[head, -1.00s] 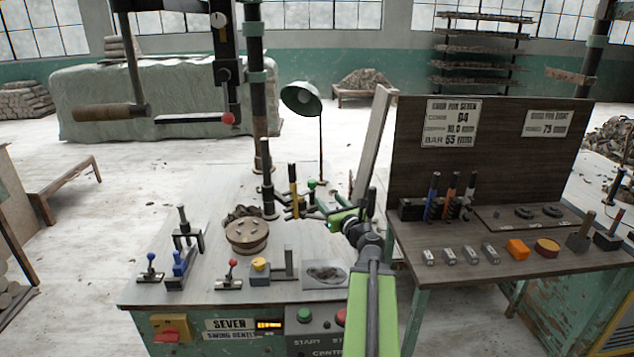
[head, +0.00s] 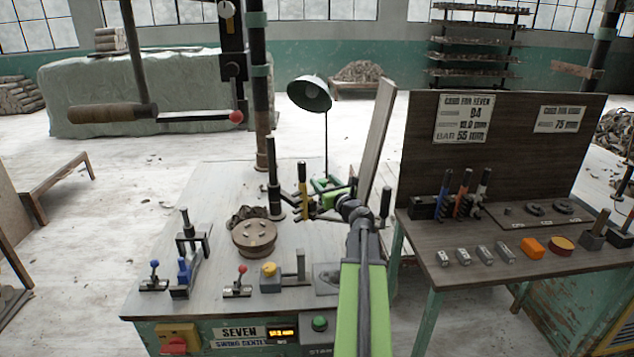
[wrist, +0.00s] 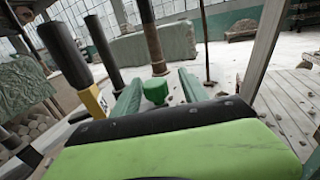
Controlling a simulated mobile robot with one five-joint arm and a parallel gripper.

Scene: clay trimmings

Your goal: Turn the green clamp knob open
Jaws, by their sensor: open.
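The green clamp knob (wrist: 155,91) is a small block-like green piece in the middle of the wrist view. My gripper (wrist: 160,78) is open, with one dark green finger on each side of the knob. Gaps show between the knob and both fingers, so I see no grip on it. In the head view my gripper (head: 325,196) reaches over the back right of the workbench (head: 150,298), near the lamp. There the knob is hard to tell apart from the green fingers.
A yellow-banded handle (head: 302,178) and a black post (head: 273,185) stand just left of my gripper. A green lamp (head: 309,94) stands behind it, and a leaning board (head: 378,135) is to its right. A round wooden disc (head: 254,237) lies front left.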

